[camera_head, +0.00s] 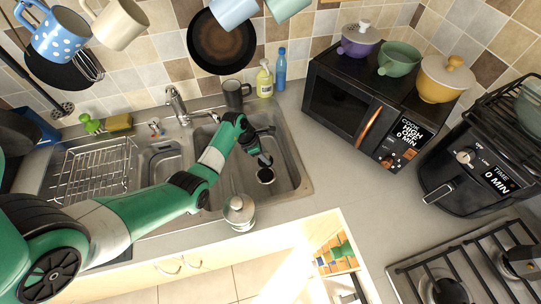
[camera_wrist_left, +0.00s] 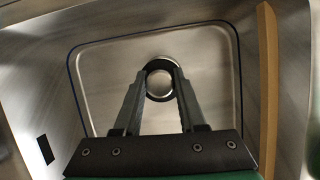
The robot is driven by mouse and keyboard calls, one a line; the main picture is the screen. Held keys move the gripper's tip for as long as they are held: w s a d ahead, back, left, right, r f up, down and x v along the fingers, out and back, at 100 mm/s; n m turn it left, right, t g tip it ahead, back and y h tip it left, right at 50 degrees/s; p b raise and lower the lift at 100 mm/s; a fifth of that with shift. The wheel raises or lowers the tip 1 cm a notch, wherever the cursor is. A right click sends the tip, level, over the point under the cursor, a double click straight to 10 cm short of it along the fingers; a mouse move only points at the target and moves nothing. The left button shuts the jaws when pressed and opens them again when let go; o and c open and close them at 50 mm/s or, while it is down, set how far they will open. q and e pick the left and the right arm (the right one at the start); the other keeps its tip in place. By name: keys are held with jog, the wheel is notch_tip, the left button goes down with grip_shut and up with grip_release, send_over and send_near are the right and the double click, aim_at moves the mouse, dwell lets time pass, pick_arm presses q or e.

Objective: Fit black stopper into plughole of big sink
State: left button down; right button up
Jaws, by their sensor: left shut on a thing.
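My left gripper (camera_head: 265,161) reaches down into the big sink (camera_head: 292,172), the right-hand basin. Its fingers are shut on the black stopper (camera_head: 265,176), which shows as a dark disc at the fingertips. In the left wrist view the fingertips (camera_wrist_left: 161,80) close on both sides of a dark ring, the stopper (camera_wrist_left: 160,61), with a paler round middle. The stopper is over or at the basin floor; I cannot tell whether it touches. The plughole cannot be told apart from the stopper and seems hidden beneath it. My right gripper is not in view.
A tap (camera_head: 176,104) stands behind the sinks. A lidded jar (camera_head: 239,211) stands at the front edge, close to my left arm. A dark mug (camera_head: 236,94) and bottles (camera_head: 264,80) stand behind the big sink. A dish rack (camera_head: 93,170) is at left.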

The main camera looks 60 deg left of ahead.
pick_arm(q)
jog(key=shift+r+p, duration=0.15)
jog(key=shift+p, duration=0.2)
notch_tip(320, 180, down, 10)
jog(key=b, duration=0.8)
jog(key=shift+p, duration=0.65)
dwell(1.1)
jog(key=shift+f+b, duration=0.9)
jog(key=shift+f, duration=0.25)
jog(key=shift+c, duration=2)
grip_release()
